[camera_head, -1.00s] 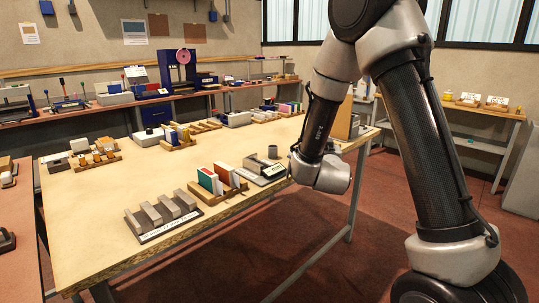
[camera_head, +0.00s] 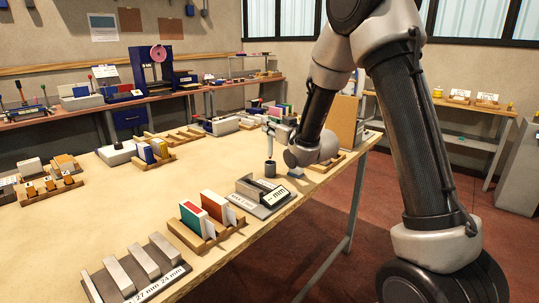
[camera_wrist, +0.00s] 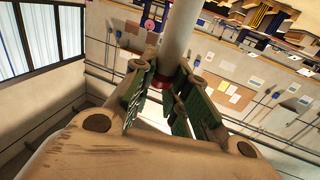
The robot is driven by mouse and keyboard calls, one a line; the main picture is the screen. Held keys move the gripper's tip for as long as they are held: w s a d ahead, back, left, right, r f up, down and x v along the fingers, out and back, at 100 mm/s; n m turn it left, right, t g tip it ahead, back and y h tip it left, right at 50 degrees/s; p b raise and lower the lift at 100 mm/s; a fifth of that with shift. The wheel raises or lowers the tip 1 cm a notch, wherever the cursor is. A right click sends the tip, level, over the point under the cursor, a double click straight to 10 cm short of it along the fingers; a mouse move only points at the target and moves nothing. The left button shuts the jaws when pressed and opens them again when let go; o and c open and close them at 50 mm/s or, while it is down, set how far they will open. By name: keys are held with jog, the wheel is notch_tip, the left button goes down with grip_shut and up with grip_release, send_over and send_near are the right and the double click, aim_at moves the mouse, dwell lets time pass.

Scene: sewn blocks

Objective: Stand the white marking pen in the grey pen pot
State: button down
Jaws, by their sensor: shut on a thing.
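The grey pen pot (camera_head: 271,168) stands upright on the wooden table near its right edge in the head view. My gripper (camera_head: 271,129) is small there, to the left of my wrist and above the pot. A thin pale upright shape below it, over the pot, looks like the white marking pen (camera_head: 269,147). Whether its lower end is inside the pot's mouth is too small to tell. In the wrist view my gripper (camera_wrist: 164,88) is shut on the pen (camera_wrist: 181,30), its green-padded fingers either side. The white barrel and a red band show; the pot is not visible there.
A grey device with a display (camera_head: 262,195) stands just in front of the pot. A wooden rack with red and white boxes (camera_head: 212,215) and a block stand (camera_head: 140,272) are nearer. An upright brown panel (camera_head: 343,122) stands behind my wrist.

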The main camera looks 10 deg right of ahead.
aim_at(272, 143)
jog(key=shift+f, duration=3.3)
jog(key=c, duration=1.4)
grip_release()
